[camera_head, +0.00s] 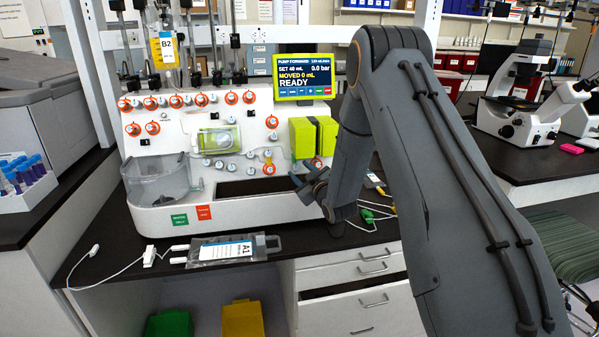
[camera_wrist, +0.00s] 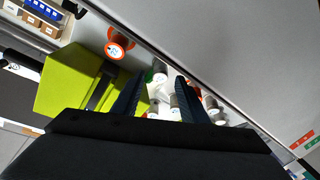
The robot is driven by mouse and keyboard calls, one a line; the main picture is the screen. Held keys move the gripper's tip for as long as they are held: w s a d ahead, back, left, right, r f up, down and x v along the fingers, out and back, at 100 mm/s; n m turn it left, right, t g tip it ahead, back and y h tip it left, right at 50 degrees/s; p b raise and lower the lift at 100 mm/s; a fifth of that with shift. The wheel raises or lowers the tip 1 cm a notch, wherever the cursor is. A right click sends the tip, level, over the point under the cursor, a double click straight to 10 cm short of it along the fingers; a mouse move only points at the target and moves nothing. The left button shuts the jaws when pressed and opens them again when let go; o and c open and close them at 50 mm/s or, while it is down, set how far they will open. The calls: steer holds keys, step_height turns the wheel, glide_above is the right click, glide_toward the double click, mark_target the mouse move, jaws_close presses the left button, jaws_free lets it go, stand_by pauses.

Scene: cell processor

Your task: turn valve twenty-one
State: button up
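The white cell processor (camera_head: 230,185) stands on the dark bench with several orange-ringed valve knobs, such as this upper-row knob (camera_head: 201,99), and plain white knobs. The numbers are too small to read, so I cannot tell which is valve twenty-one. My gripper (camera_head: 310,182) is in front of the processor's lower right, below the yellow-green block (camera_head: 303,138). In the wrist view my gripper (camera_wrist: 155,90) has its two fingers apart. White knobs (camera_wrist: 161,95) show beyond and between them. An orange-ringed knob (camera_wrist: 115,48) lies above left of the fingers. Contact with any knob is not visible.
A screen (camera_head: 305,75) reads READY. A bag marked A1 (camera_head: 228,250) lies at the bench front, and a bag marked B2 (camera_head: 167,52) hangs above. A tube rack (camera_head: 28,190) stands left, microscopes (camera_head: 518,97) right. My arm hides part of the bench.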

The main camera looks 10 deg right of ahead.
steer(key=shift+b+v, duration=0.6)
steer(key=shift+v, duration=2.5)
steer(key=s+a+f+m+g+h, duration=0.1)
steer(key=s+m+g, duration=0.3)
steer(key=s, duration=1.6)
steer(key=s+a+f+m+g+h, duration=0.1)
steer(key=s+m+g, duration=0.3)
steer(key=s+g, duration=0.8)
steer(key=shift+s+h, duration=0.8)
steer(key=shift+s, duration=3.45)
